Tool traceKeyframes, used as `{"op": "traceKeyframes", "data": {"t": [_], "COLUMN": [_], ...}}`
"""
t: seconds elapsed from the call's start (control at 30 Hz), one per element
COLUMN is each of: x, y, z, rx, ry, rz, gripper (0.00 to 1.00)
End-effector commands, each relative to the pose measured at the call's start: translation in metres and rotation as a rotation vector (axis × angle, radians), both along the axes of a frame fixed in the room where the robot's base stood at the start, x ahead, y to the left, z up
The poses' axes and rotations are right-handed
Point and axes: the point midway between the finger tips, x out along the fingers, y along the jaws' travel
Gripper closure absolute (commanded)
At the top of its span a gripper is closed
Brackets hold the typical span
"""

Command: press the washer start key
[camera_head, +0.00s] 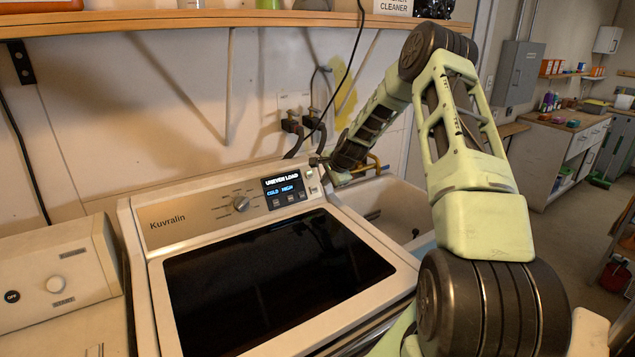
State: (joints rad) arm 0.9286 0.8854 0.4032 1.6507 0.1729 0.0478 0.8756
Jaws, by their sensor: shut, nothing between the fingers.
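The washer (145,285) stands in the middle, its dark glass lid (270,275) closed. Its sloped panel carries the name Kuvralin, a round dial (241,203) and a lit display (283,187) reading "UNEVEN LOAD", "COLD", "HIGH". Small keys sit under the display. Pale keys (310,178) stand at the panel's right end; their labels are too small to read, so I cannot tell which is the start key. My gripper (318,162) is shut and empty at the upper right end of the panel, close to these keys. I cannot tell whether it touches one.
A white machine (60,265) with a knob and a dark "OFF" mark stands at the left. A utility sink (395,205) is to the right of the washer, behind my arm. Hoses and taps (290,125) are on the wall behind. A wooden shelf (180,20) runs above.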

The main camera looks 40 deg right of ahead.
Motion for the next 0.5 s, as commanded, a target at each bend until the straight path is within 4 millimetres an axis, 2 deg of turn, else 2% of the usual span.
{"op": "traceKeyframes", "data": {"t": [0.17, 0.3, 0.5], "x": [0.018, 0.035, 0.048], "y": [-0.003, -0.007, -0.011], "z": [-0.022, -0.031, -0.041], "rx": [0.001, 0.000, 0.000], "ry": [0.003, 0.001, 0.001], "rz": [0.001, 0.002, 0.000], "gripper": [1.00, 1.00, 1.00]}}
